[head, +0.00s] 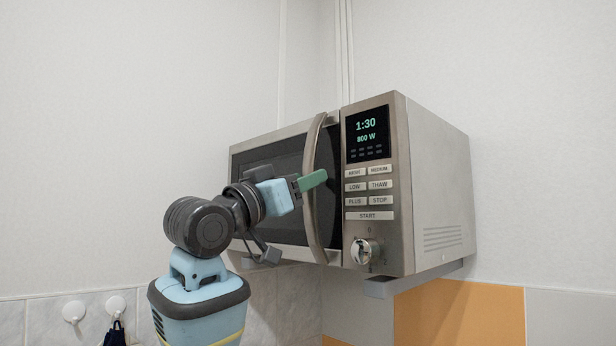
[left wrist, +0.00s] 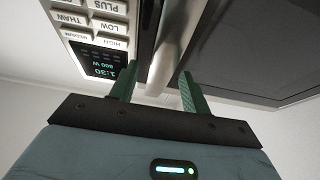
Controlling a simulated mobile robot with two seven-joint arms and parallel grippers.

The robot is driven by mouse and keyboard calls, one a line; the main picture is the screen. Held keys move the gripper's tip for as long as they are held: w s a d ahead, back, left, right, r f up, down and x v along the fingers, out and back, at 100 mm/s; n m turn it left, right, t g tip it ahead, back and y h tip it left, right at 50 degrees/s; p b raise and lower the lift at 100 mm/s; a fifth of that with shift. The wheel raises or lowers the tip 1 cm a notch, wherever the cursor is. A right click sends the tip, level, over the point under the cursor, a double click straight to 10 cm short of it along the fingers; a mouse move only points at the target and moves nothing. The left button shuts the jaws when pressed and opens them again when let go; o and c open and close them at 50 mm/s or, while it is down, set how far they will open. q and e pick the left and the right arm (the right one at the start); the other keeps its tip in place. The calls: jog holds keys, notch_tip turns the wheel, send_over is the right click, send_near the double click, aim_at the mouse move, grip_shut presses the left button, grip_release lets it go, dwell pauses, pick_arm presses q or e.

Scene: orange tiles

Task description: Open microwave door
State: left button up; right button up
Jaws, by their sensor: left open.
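The silver microwave (head: 438,195) is mounted on the wall, with its dark-windowed door (head: 276,152) on the left and appearing shut. A curved vertical metal handle (head: 312,222) runs along the door's right edge. My left gripper (head: 314,180) is at the handle's middle height, with one green finger seen across the front of the handle. In the left wrist view, the two fingers of the left gripper (left wrist: 159,80) are spread apart, with the handle (left wrist: 172,50) between their tips. I cannot tell whether either finger touches it. My right gripper is not in view.
The control panel (head: 370,228) with buttons, a knob and a display reading 1:30 and 800 W is right of the handle. A bracket (head: 400,282) shows beneath the microwave. White wall hooks (head: 74,311) are at the lower left. Space left of the door looks free.

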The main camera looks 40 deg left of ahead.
pick_arm(q)
jog(key=shift+x, duration=1.1)
grip_shut()
